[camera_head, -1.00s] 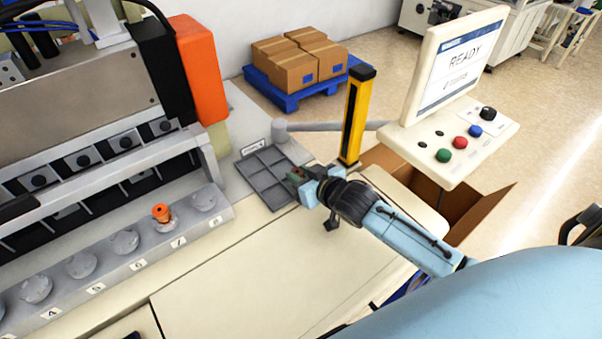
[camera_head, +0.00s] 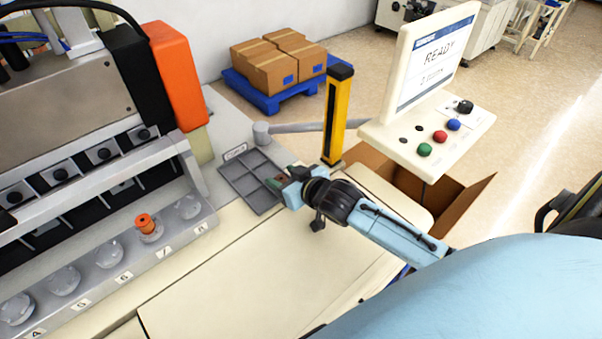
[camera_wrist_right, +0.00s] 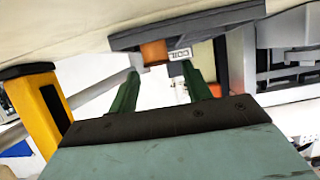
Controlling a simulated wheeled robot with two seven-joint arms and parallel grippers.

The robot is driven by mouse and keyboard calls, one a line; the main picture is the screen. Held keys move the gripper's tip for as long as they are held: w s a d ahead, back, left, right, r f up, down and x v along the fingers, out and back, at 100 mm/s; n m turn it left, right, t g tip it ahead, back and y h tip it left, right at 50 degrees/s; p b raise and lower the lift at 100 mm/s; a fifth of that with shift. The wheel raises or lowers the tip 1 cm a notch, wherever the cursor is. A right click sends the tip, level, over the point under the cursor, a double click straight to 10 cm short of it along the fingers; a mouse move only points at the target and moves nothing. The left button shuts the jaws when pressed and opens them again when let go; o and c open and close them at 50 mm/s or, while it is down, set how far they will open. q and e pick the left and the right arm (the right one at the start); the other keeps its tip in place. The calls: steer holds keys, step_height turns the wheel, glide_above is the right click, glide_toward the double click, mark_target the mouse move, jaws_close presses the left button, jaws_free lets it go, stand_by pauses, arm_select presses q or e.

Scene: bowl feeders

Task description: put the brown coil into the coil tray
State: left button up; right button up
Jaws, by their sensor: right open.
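The coil tray (camera_head: 236,184) is a grey compartmented tray beside the machine, with a label plate at its back. In the wrist view its grey edge (camera_wrist_right: 225,20) runs along the top. My right gripper (camera_head: 279,181) is at the tray's right side. Its green fingers are apart in the wrist view (camera_wrist_right: 161,72). A small brown piece, apparently the brown coil (camera_wrist_right: 154,52), shows between the fingertips, close against the tray. In the head view the fingers mostly hide it. I cannot tell which compartment it is in. My left gripper is not in view.
An orange coil (camera_head: 146,222) sits on one holder of the machine's front row. A yellow-black post (camera_head: 336,115) stands just behind the gripper. A control panel (camera_head: 430,135) and an open cardboard box (camera_head: 452,205) are to the right. The front worktop (camera_head: 260,270) is clear.

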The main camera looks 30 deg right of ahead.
steer(key=v, duration=1)
steer(key=shift+s+d+r, duration=0.1)
steer(key=shift+s+r, duration=0.1)
steer(key=shift+s, duration=0.1)
steer(key=shift+s+d+r, duration=0.1)
steer(key=shift+s+r, duration=0.2)
steer(key=shift+s, duration=0.35)
